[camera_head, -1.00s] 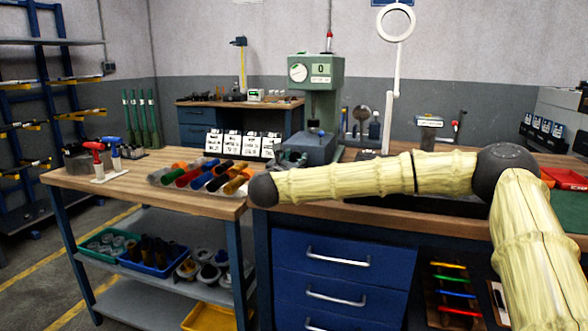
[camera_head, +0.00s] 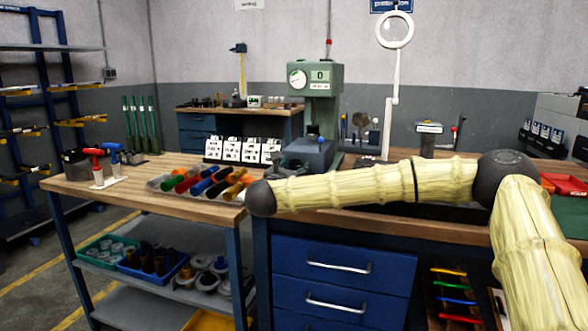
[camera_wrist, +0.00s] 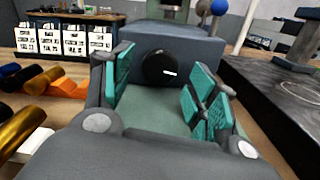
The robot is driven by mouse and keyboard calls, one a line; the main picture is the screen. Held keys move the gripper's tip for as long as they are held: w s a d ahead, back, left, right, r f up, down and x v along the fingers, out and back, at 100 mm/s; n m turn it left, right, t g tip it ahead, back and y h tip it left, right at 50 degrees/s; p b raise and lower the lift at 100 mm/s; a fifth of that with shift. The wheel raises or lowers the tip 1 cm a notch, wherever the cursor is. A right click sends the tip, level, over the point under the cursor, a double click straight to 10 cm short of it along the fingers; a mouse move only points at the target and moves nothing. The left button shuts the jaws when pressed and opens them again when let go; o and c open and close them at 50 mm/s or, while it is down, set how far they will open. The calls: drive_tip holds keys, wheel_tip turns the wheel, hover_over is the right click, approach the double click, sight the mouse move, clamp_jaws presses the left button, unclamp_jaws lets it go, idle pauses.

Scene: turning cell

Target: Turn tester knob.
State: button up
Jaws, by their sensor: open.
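The tester is a green machine (camera_head: 315,78) with a round dial and a display, standing at the back of the bench in the head view. Its dark blue-grey base block (camera_head: 308,152) sits low in front. In the wrist view, a round black knob (camera_wrist: 157,66) with a short, nearly level white mark is on the front face of the block (camera_wrist: 210,46). My gripper (camera_wrist: 160,86) is open and faces the knob, with teal finger pads to its left and right. The pads look apart from the knob. In the head view my gripper is mostly hidden behind my arm.
Coloured cylinders (camera_head: 208,180) lie left of the tester, with white cards (camera_head: 232,150) behind. A ring lamp (camera_head: 394,32) on a white post stands right of it. A dark plate (camera_wrist: 265,95) lies right of my gripper. Small drivers (camera_head: 95,158) stand far left.

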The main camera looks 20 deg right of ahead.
drive_tip(key=v, duration=1)
drive_tip(key=shift+s+a, duration=0.2)
drive_tip(key=shift+s, duration=0.1)
idle(0.7)
